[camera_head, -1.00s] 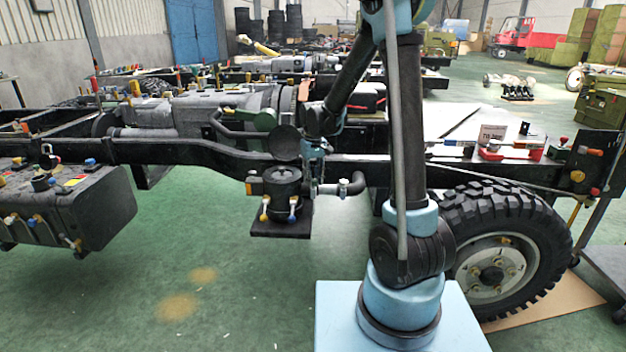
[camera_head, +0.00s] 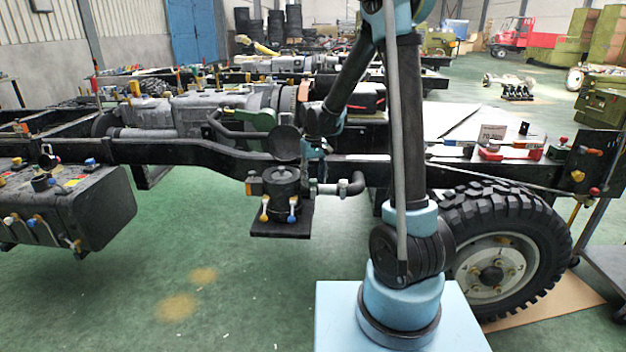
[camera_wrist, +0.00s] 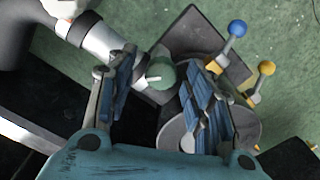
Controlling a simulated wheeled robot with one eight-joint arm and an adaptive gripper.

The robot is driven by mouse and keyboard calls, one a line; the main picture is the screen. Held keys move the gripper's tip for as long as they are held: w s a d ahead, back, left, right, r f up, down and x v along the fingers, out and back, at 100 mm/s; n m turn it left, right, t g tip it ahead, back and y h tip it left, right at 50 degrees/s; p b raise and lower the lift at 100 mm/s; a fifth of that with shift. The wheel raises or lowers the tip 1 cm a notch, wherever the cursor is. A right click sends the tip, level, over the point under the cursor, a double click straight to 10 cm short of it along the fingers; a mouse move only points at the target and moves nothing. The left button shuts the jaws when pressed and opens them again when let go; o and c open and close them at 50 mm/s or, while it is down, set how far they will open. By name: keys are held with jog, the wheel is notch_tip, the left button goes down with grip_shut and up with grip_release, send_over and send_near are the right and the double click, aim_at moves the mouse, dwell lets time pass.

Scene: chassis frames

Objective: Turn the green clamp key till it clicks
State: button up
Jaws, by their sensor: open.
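The green clamp key (camera_wrist: 161,73) shows in the wrist view as a rounded green knob beside a metal pipe clamp (camera_wrist: 101,38). My gripper (camera_wrist: 160,62) is open, with one blue-padded finger on each side of the key in the picture. I see a gap on the left; on the right the finger looks closer. Whether either finger touches it, I cannot tell. In the head view my gripper (camera_head: 313,150) is above the clamp and pipe beside the black canister (camera_head: 282,183). The key cannot be made out there.
Blue (camera_wrist: 237,28) and yellow (camera_wrist: 266,67) capped levers stand right of my fingers. The black chassis rail (camera_head: 215,157) runs behind the canister. The wheel (camera_head: 500,255) is farther right. Green floor is open at front left.

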aim_at(314, 180)
notch_tip(314, 180, up, 12)
dwell(0.6)
jog(key=s+d+r+m+t, duration=0.1)
jog(key=s+d+r+m, duration=0.1)
jog(key=s+d, duration=1.25)
jog(key=s+d+f+m, duration=0.1)
jog(key=s+d+f, duration=0.1)
jog(key=s, duration=0.4)
jog(key=s+d+f+m, duration=0.1)
jog(key=s+d+f, duration=0.1)
jog(key=s+f, duration=0.2)
jog(key=s+d+f+m+t, duration=0.1)
jog(key=s+d+f, duration=0.2)
jog(key=s, duration=0.5)
jog(key=shift+f, duration=0.45)
